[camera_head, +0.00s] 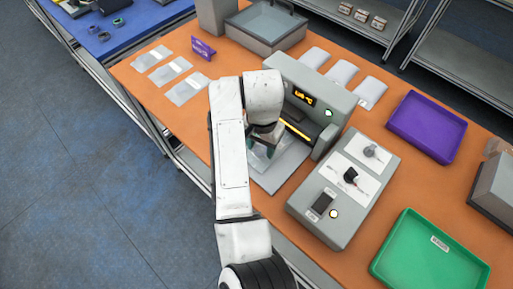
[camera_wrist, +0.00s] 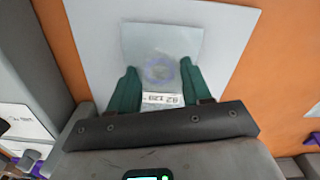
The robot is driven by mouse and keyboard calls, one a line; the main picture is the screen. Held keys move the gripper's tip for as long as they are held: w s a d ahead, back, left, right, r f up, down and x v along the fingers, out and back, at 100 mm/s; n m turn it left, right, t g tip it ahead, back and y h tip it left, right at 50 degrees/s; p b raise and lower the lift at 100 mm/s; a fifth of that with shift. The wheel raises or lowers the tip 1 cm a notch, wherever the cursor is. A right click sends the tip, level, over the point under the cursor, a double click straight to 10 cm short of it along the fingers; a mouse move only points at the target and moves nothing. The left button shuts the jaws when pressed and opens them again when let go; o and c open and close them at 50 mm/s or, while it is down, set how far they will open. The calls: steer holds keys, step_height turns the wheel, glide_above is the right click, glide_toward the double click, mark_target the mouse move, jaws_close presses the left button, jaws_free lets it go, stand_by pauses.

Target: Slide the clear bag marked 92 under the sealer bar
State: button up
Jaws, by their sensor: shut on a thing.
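My gripper (camera_wrist: 158,75) has green fingers on either side of the bag's label end and is shut on the bag. The bag lies over the pale plate (camera_wrist: 90,20) in front of the sealer. In the head view my gripper (camera_head: 268,148) and the bag are partly hidden by my arm. The grey sealer (camera_head: 290,82) has a lit yellow display and a glowing bar (camera_head: 298,128). I cannot tell whether any of the bag is under the bar.
A purple tray (camera_head: 425,125) and a green tray (camera_head: 430,258) lie farther right. Clear bags (camera_head: 185,90) lie at the left, and pale pouches (camera_head: 341,72) lie behind the sealer.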

steer(key=shift+w+d+f, duration=0.1)
steer(key=shift+w+d, duration=0.4)
steer(key=shift+w, duration=0.2)
steer(key=shift+w+d, duration=0.5)
steer(key=shift+w, duration=0.15)
steer(key=o, duration=1.1)
steer(key=shift+o, duration=0.2)
step_height(320, 180, up, 11)
steer(key=shift+f, duration=0.15)
